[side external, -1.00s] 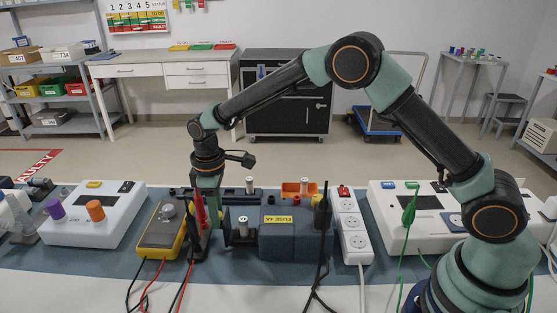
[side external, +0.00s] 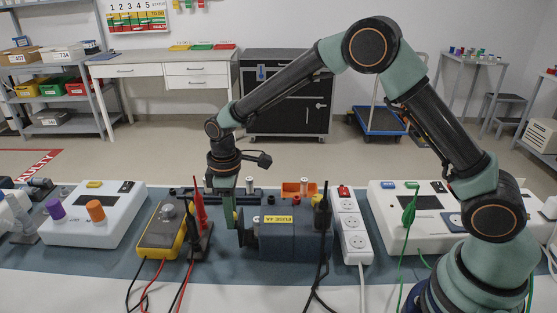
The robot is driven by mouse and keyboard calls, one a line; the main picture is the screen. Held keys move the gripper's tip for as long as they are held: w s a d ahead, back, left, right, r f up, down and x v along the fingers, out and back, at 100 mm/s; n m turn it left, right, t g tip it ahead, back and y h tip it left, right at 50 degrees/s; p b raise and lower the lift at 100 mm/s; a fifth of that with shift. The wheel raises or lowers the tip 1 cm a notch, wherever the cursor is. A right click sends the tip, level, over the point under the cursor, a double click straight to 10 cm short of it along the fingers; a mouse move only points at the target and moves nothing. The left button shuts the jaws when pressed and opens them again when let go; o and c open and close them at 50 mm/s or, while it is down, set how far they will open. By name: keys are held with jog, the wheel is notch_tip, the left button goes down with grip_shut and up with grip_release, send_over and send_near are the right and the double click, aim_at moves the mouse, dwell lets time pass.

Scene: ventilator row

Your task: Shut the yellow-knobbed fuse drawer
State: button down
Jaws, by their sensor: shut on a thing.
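The blue-grey fuse box (side external: 290,240), with a yellow "FUSE 4A" label on top, stands in the middle of the blue mat. Its drawer (side external: 250,229) faces left and sits close to the box. A narrow part of it shows between my gripper and the box, so I cannot tell whether it is fully flush. My gripper (side external: 232,243) points down at the drawer's front and is shut on its knob. The fingers mostly hide the knob; only a small yellow spot shows beside them.
A yellow multimeter (side external: 160,228) and a stand with red probes (side external: 200,225) are left of my gripper. A black probe stands before the fuse box's right end. A white power strip (side external: 350,230) is to its right. An orange bin (side external: 297,188) lies behind.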

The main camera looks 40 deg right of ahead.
aim_at(252, 235)
jog(key=shift+s+d, duration=1.4)
jog(key=shift+d, duration=0.15)
jog(key=c, duration=0.7)
grip_release()
jog(key=shift+s, duration=0.1)
jog(key=shift+r, duration=0.15)
notch_tip(252, 235, up, 6)
jog(key=shift+f, duration=0.15)
